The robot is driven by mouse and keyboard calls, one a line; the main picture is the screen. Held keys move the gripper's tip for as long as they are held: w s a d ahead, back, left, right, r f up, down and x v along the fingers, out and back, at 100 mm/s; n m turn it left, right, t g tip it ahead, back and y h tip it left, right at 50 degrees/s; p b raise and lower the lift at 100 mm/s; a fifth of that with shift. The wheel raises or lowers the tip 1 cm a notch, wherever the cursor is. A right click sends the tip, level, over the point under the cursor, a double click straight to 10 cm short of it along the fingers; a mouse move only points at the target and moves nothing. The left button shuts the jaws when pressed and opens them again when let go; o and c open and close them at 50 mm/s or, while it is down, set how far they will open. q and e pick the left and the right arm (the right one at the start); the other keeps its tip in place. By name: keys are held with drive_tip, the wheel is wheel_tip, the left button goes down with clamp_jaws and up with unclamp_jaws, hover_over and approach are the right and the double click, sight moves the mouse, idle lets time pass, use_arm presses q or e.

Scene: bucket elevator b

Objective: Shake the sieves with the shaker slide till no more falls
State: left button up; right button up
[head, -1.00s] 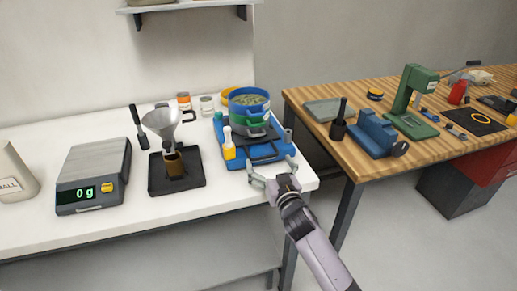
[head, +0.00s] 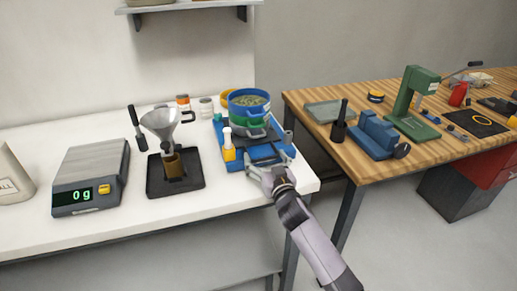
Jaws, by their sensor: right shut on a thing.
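The sieve stack stands upright on the blue shaker (head: 229,158) at the white table's right end. Its top blue sieve (head: 249,106) is open and holds greenish-grey grains. A green sieve (head: 240,121) sits below it; the lower part is partly hidden. I cannot tell whether grains are falling inside the stack. My left gripper is not in view.
A scale (head: 91,177) reading 0 g and a funnel (head: 166,123) over a brown cup on a black stand (head: 154,184) are left of the shaker. A wooden bench (head: 350,168) with tools is to the right.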

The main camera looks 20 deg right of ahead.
drive_tip(key=shift+c, duration=1.2)
drive_tip(key=shift+s+p, duration=0.75)
drive_tip(key=shift+s, duration=0.9)
drive_tip(key=shift+s+d, duration=0.1)
drive_tip(key=shift+s, duration=0.45)
drive_tip(key=shift+w+b, duration=0.5)
drive_tip(key=shift+w, duration=1.75)
drive_tip(key=shift+r, duration=0.1)
drive_tip(key=shift+s, duration=0.1)
